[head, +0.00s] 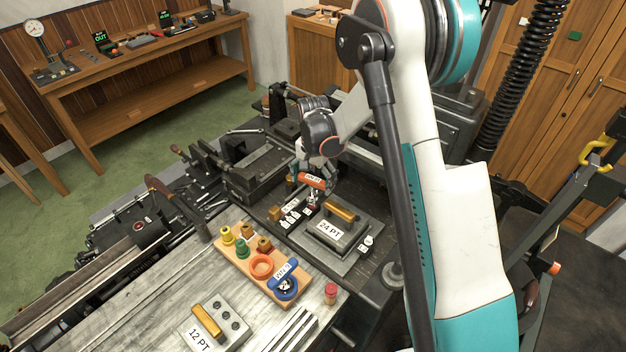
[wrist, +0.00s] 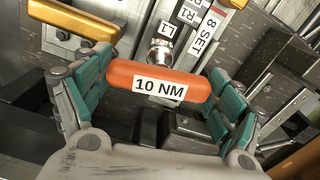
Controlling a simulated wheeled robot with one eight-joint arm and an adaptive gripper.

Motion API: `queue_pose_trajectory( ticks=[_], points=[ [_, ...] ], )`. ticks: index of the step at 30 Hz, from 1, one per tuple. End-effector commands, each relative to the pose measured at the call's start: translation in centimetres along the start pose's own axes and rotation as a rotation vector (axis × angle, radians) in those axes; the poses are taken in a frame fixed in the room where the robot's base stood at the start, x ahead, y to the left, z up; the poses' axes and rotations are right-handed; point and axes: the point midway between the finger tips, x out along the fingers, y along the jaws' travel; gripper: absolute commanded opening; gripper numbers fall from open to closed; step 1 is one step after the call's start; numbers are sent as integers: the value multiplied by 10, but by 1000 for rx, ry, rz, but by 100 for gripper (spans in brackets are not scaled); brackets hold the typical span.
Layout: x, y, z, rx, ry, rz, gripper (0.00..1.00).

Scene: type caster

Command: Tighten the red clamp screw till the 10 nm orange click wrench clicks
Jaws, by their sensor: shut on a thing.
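The orange click wrench (head: 312,180) carries a white 10 NM label and also shows in the wrist view (wrist: 118,74). My gripper (wrist: 160,92) is shut on its handle, with a teal finger pad at each end; it also shows in the head view (head: 318,168). The wrench's metal shaft (wrist: 158,54) points down to the black fixture beside the L1 label (wrist: 167,30). What lies under the shaft's tip is hidden, so I cannot tell whether it sits on a screw. I cannot make out the red clamp screw for certain.
A plate marked 24 PT (head: 330,229) with a gold handle (head: 342,208) stands close to the wrench. A wooden rack (head: 240,262) holds coloured knobs, an empty orange ring (head: 262,266) and a blue wrench (head: 284,276). A red-topped piece (head: 331,292) stands at the bench's front.

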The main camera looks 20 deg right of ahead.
Motion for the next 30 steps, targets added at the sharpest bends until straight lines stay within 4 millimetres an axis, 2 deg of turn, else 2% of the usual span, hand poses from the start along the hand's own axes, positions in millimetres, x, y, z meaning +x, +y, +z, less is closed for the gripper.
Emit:
queue_pose_trajectory(
  ticks=[18,30],
  points=[
    [15,0,0,0,0,0,29],
    [16,0,0,-13,0,0,29]
  ],
)
